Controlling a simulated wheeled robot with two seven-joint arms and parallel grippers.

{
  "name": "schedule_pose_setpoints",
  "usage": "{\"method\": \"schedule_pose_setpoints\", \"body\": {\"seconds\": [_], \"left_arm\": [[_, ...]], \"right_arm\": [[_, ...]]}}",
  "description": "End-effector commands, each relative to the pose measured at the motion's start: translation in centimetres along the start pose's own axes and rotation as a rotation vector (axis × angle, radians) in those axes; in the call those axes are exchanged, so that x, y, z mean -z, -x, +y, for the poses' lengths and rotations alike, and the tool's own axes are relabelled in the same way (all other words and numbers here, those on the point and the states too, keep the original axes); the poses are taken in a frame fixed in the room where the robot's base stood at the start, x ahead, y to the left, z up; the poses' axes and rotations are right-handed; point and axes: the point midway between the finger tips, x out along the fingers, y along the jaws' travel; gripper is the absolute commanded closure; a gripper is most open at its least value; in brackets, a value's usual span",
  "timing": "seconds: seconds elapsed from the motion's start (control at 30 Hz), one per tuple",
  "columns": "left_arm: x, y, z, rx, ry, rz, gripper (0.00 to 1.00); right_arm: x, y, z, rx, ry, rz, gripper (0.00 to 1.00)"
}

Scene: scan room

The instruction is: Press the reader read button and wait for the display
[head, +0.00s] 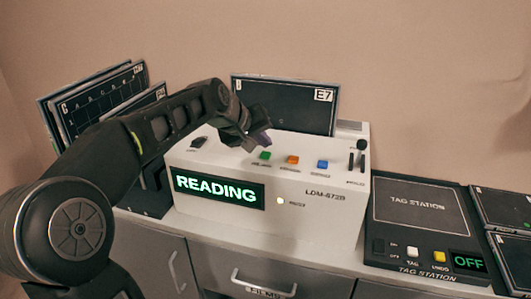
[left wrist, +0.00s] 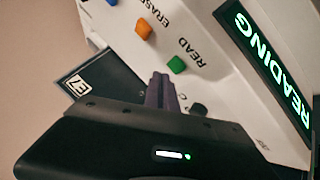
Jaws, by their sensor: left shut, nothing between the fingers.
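The white reader (head: 330,205) stands on the cabinet top, and its front display (head: 219,189) shows READING in green letters. On its top are a green button (head: 265,155), an orange button (head: 292,160) and a blue button (head: 322,164). In the left wrist view the green button (left wrist: 176,65) has the label READ beside it. My left gripper (head: 262,139) is shut and empty, just behind the green button in the head view. In the left wrist view its fingertips (left wrist: 160,82) are close beside the green button; I cannot tell contact. My right gripper is not in view.
A dark plate marked E7 (head: 285,105) stands upright behind the reader. Dark panels (head: 95,100) stand in a rack at the left. A tag station (head: 420,215) with a display reading OFF (head: 468,261) lies at the right. A drawer handle (head: 263,284) is below.

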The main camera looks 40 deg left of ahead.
Motion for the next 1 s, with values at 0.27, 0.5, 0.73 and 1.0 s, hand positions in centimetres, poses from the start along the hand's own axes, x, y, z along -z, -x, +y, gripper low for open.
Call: {"method": "schedule_pose_setpoints", "body": {"seconds": [0.27, 0.5, 0.73, 1.0], "left_arm": [[1.6, 2.1, 1.5, 0.000, 0.000, 0.001, 1.00], [2.4, 3.3, 2.4, 0.000, 0.000, 0.001, 1.00], [2.4, 3.3, 2.4, 0.000, 0.000, 0.001, 1.00], [2.4, 3.3, 2.4, 0.000, 0.000, 0.001, 1.00]], "right_arm": [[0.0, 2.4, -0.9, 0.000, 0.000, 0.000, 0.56], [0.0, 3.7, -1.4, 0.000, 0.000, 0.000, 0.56], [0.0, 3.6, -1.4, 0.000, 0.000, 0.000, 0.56], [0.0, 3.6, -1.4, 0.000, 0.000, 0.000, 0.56]]}}
